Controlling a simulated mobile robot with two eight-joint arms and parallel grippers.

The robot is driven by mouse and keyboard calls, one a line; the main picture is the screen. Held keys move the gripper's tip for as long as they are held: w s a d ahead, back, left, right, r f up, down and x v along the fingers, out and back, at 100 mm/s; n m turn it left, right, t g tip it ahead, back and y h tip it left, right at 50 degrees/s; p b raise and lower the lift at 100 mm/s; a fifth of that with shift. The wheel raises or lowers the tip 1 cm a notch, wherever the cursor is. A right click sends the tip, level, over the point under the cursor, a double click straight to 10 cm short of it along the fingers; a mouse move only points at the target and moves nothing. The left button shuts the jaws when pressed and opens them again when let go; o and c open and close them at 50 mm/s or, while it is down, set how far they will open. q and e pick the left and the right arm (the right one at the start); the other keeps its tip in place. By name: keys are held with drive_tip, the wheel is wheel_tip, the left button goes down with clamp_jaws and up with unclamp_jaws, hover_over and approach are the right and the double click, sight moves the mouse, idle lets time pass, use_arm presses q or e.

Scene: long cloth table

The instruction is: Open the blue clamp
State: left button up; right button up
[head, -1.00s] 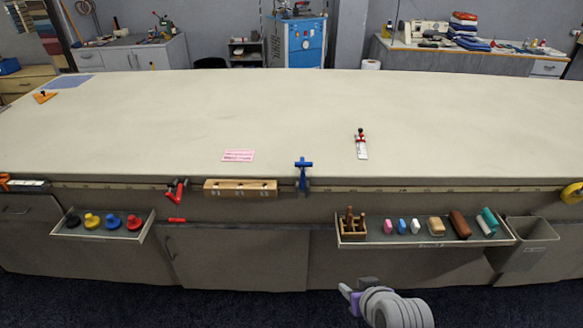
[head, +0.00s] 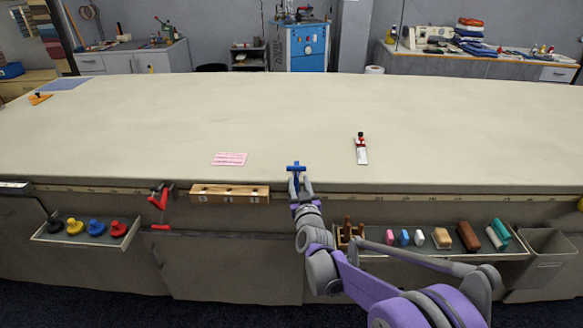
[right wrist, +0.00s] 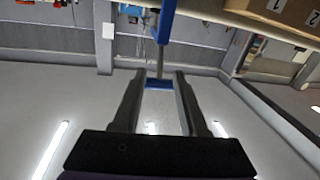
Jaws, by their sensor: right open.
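The blue clamp (head: 296,167) sits on the front edge of the long cloth table (head: 240,120), its top above the tabletop. My right gripper (head: 301,184) is at the table's front edge, just in front of the clamp, and hides its lower part in the head view. I cannot tell whether the fingers touch the clamp. My left gripper is not in view.
A wooden block (head: 229,194) with labels is on the table front, left of the clamp. A red clamp (head: 159,197) hangs farther left. Trays of handles (head: 88,240) and small blocks (head: 420,250) stick out below. A pink card (head: 229,159) and a red-white tool (head: 361,149) lie on top.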

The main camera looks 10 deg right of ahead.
drive_tip(key=w, duration=0.5)
drive_tip(key=w+d, duration=0.1)
drive_tip(key=w, duration=0.2)
drive_tip(key=shift+w+p, duration=0.3)
drive_tip(key=shift+w, duration=0.05)
clamp_jaws()
idle(0.9)
